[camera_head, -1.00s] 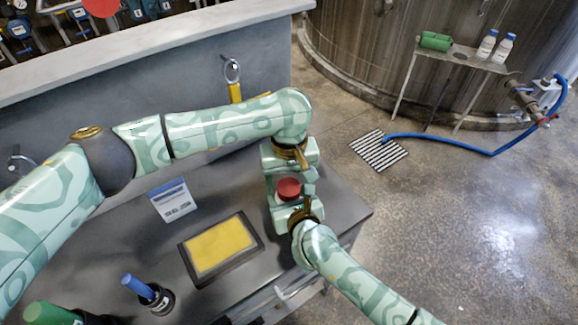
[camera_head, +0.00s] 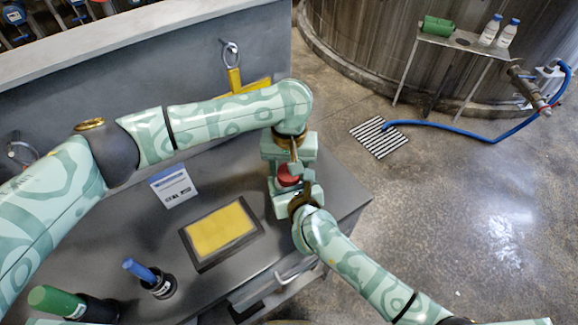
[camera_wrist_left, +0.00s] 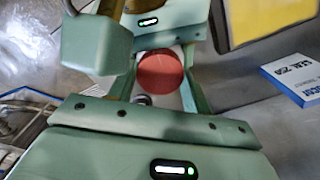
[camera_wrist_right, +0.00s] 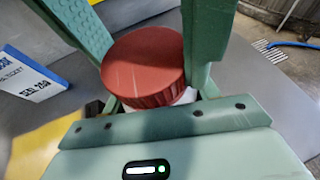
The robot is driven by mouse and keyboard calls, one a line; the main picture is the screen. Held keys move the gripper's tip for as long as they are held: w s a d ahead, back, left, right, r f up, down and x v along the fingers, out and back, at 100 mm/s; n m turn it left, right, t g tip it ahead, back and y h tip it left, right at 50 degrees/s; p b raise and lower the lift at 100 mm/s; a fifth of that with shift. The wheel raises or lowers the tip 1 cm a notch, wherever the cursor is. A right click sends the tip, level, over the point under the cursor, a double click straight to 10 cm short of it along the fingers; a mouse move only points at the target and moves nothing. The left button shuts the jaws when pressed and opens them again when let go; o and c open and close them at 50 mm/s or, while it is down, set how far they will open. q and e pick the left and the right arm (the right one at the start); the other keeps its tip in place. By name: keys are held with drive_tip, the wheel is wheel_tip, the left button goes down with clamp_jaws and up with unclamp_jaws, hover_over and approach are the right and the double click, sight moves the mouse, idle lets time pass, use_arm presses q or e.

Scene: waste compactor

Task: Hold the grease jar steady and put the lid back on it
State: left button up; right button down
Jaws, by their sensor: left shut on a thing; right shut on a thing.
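The round red lid (camera_head: 287,176) sits between my two grippers at the bench's right end, on or just above the white jar (camera_wrist_right: 187,97). Most of the jar is hidden under the lid and behind fingers; I cannot tell whether the lid is seated. My left gripper (camera_head: 291,162) reaches in from behind, its fingers shut on the sides of the lid, which also shows in the left wrist view (camera_wrist_left: 160,71). My right gripper (camera_head: 297,187) comes from the front, low, and appears shut on the jar below the lid. The lid looks roughly level in the right wrist view (camera_wrist_right: 145,65).
The bench's right edge is close by.

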use_arm(q)
drive_tip(key=o, duration=1.1)
drive_tip(key=shift+r, duration=2.3)
drive_tip(key=shift+c, duration=0.5)
drive_tip(key=shift+r, duration=0.2)
wheel_tip(320, 180, up, 3)
drive_tip(key=n, duration=0.3)
